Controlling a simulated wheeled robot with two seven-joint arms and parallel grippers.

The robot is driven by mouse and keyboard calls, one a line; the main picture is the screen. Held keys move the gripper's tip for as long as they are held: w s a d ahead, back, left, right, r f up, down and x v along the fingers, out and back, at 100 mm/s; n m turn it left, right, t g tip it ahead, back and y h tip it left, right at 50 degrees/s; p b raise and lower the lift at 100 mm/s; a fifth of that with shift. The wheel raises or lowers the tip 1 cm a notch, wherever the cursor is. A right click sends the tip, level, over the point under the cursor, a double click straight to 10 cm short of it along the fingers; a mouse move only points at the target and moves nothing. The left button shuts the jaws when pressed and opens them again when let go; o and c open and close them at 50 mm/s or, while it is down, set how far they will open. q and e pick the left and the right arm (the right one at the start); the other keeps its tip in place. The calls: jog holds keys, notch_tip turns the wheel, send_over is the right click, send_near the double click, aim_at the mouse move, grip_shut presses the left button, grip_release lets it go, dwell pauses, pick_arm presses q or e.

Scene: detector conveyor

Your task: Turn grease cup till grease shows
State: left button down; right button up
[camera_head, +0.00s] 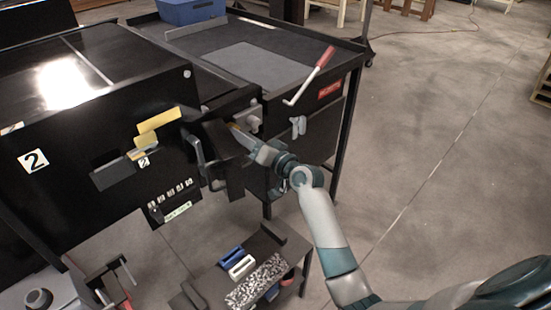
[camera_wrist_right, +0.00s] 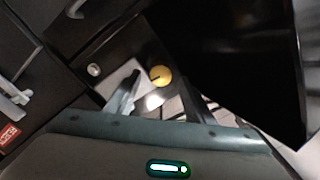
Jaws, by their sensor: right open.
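The grease cup, seen as a round brass-yellow cap (camera_wrist_right: 160,74) with a dark mark on its face, shows in the wrist view on a dark machine part. My right gripper (camera_wrist_right: 162,97) is open, with one finger on each side of the cap in that picture. I cannot tell whether the fingers touch it. In the head view my right gripper (camera_head: 241,136) reaches in beside the black machine (camera_head: 75,185), and its tips are partly hidden by a dark panel. No grease can be made out. My left gripper is not in view.
A black cart (camera_head: 290,47) behind holds a red-handled crank (camera_head: 316,70) and a blue bin (camera_head: 190,11). A dark panel (camera_wrist_right: 235,60) stands close right of the gripper in the wrist view. A low stand (camera_head: 208,287) below holds several small items. The floor at right is clear.

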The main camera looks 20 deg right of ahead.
jog(key=b+v, duration=0.4)
jog(key=v, duration=1.2)
jog(key=shift+b, duration=0.3)
